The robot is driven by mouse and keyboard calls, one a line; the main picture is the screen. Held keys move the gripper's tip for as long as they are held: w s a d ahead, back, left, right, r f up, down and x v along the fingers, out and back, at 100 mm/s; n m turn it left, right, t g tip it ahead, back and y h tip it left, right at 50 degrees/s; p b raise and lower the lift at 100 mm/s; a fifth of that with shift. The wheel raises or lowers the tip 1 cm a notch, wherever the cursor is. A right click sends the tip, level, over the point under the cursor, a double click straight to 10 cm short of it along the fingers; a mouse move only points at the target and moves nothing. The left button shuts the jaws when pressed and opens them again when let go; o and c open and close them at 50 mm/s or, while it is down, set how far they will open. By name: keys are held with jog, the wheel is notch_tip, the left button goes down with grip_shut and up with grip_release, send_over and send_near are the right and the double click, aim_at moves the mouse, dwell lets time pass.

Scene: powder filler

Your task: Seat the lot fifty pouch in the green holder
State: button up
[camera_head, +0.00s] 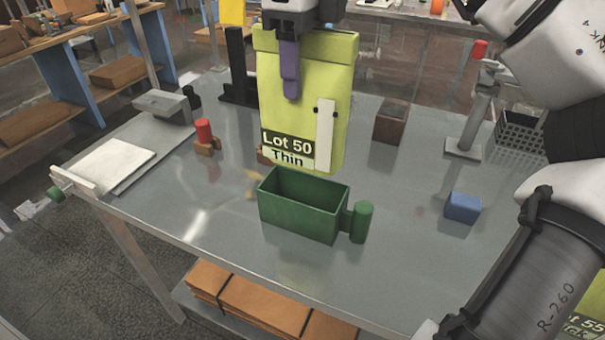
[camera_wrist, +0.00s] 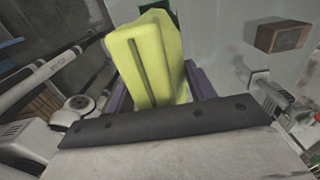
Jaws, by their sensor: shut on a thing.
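The lot fifty pouch (camera_head: 306,95) is yellow-green, labelled "Lot 50 Thin", and hangs upright in the head view. My gripper (camera_head: 290,75) is shut on its upper part, with a purple finger across its front face. The green holder (camera_head: 300,205) is an open-topped box on the table, with a green cylinder on its right side. The pouch's lower edge appears just above and behind the holder's opening; I cannot tell the exact gap. In the wrist view the pouch (camera_wrist: 146,62) lies between the purple fingers (camera_wrist: 155,92), and it hides most of the holder.
On the grey table (camera_head: 400,250) stand a blue block (camera_head: 463,207) at right, a brown block (camera_head: 391,122) behind, a red-topped piece (camera_head: 205,136) at left and a white plate (camera_head: 110,165). A metal stand (camera_head: 473,120) is at back right. Table around the holder's front is clear.

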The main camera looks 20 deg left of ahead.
aim_at(303, 155)
notch_tip(303, 155, down, 14)
jog(key=shift+p, duration=0.65)
jog(key=shift+f, duration=0.1)
jog(key=o, duration=1.2)
notch_tip(303, 155, up, 12)
jog(key=shift+r, duration=0.15)
